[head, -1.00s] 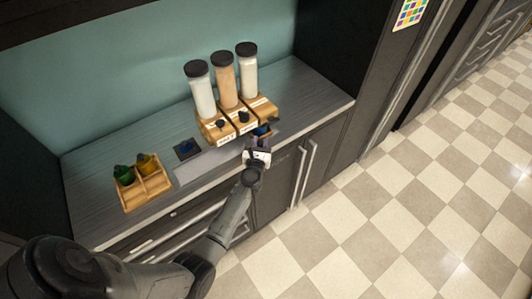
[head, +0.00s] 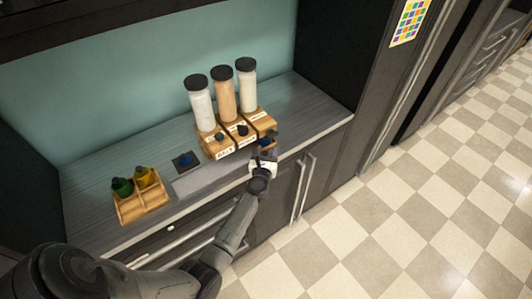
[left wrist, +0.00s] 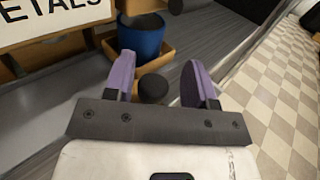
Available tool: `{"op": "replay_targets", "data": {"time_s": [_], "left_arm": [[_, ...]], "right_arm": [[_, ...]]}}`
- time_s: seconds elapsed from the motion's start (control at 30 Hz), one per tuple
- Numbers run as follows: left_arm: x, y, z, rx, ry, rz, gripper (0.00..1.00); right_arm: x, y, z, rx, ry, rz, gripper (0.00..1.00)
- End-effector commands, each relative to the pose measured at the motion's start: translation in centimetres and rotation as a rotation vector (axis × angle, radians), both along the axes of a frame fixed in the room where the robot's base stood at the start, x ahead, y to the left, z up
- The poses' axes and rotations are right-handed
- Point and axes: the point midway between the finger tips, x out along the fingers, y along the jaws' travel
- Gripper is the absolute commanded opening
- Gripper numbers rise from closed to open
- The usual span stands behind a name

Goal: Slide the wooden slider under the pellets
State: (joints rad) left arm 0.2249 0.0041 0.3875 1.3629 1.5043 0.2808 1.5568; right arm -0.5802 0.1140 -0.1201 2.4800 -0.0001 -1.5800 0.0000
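Three wooden dispensers stand in a row on the counter, each under a black-capped jar: white at left (head: 201,103), tan in the middle (head: 224,98), white at right (head: 246,86). Which one holds the pellets cannot be told. A wooden slider (left wrist: 158,52) carrying a blue cup (left wrist: 142,36) shows in the left wrist view, with a round black knob (left wrist: 153,88) at its front. My left gripper (head: 265,159) is in front of the right dispenser. Its purple fingers (left wrist: 160,82) are open on either side of the knob, with visible gaps. My right gripper is out of view.
A dark square with a blue thing (head: 186,161) lies left of the dispensers. A wooden rack (head: 143,203) holds green and yellow bottles. A label ending in "ETALS" (left wrist: 62,12) is close to the left in the wrist view. The counter's front edge is below my gripper.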

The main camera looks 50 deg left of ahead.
Motion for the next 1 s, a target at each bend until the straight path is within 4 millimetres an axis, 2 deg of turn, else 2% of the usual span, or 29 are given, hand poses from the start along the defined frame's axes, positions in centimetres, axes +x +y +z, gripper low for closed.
{"op": "replay_targets", "data": {"time_s": [0.23,0.37,0.8,1.0], "left_arm": [[-0.1,0.0,0.1,0.001,-0.001,0.001,0.51],[-0.8,-0.6,0.0,-0.001,0.0,0.001,0.51],[-7.3,-5.7,-0.1,-0.002,0.001,0.001,0.51],[-9.6,-7.4,-0.1,-0.001,0.001,0.001,0.51]], "right_arm": [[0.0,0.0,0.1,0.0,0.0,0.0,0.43],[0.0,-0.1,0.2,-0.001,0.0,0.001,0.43],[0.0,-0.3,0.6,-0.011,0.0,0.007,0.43],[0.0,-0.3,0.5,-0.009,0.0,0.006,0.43]]}}
